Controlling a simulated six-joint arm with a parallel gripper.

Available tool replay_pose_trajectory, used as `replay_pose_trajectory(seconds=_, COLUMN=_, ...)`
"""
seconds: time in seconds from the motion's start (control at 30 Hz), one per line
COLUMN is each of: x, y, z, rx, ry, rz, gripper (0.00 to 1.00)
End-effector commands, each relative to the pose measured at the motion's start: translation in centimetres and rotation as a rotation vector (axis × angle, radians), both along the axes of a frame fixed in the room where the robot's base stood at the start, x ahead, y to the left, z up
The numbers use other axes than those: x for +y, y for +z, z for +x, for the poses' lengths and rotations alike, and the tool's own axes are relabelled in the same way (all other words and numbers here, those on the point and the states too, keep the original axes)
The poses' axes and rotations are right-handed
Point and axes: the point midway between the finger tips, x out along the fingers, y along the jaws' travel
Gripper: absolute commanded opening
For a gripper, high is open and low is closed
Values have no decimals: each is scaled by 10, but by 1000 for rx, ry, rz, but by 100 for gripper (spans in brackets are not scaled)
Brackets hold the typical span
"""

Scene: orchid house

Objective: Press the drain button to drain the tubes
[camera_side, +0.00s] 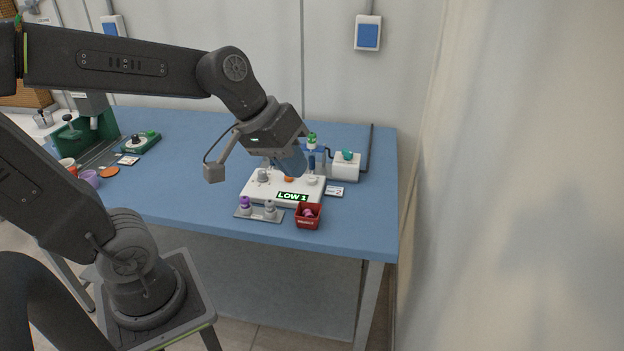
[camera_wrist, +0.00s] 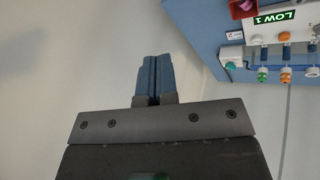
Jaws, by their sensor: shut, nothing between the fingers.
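A white device (camera_side: 257,193) with a green "LOW 1" display (camera_side: 292,197) sits on the blue table. It also shows at the upper right in the wrist view (camera_wrist: 302,38). A small white box (camera_side: 345,170) with a teal button (camera_side: 348,155) stands behind its right end; the teal button also shows in the wrist view (camera_wrist: 230,65). I see no readable label marking a drain button. My gripper (camera_side: 294,165) has its blue fingers closed together and empty (camera_wrist: 151,78). In the side view it overlaps the device's back part; its height is unclear.
Green, orange and white fittings (camera_wrist: 286,77) line the device's edge. In front stand a grey plate (camera_side: 245,214) with purple and grey bottles and a red bin (camera_side: 308,222). A small card (camera_side: 335,191) lies right of the device. A green-based unit (camera_side: 140,143) sits farther left.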

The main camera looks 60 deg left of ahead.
Motion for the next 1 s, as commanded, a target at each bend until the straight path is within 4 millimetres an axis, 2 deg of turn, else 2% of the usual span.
replay_pose_trajectory(seconds=0.03, x=5, y=-2, z=18, rx=19, ry=68, rz=-69, gripper=0)
replay_pose_trajectory(seconds=0.17, x=21, y=-4, z=63, rx=40, ry=256, rz=-251, gripper=0)
replay_pose_trajectory(seconds=0.27, x=41, y=-11, z=96, rx=53, ry=412, rz=-383, gripper=0)
replay_pose_trajectory(seconds=0.37, x=69, y=-22, z=128, rx=63, ry=580, rz=-511, gripper=0)
replay_pose_trajectory(seconds=0.5, x=117, y=-45, z=166, rx=72, ry=829, rz=-675, gripper=0)
replay_pose_trajectory(seconds=0.63, x=165, y=-74, z=190, rx=74, ry=1054, rz=-806, gripper=0)
replay_pose_trajectory(seconds=0.8, x=219, y=-110, z=204, rx=70, ry=1298, rz=-930, gripper=0)
replay_pose_trajectory(seconds=1.0, x=253, y=-136, z=206, rx=65, ry=1458, rz=-1005, gripper=0)
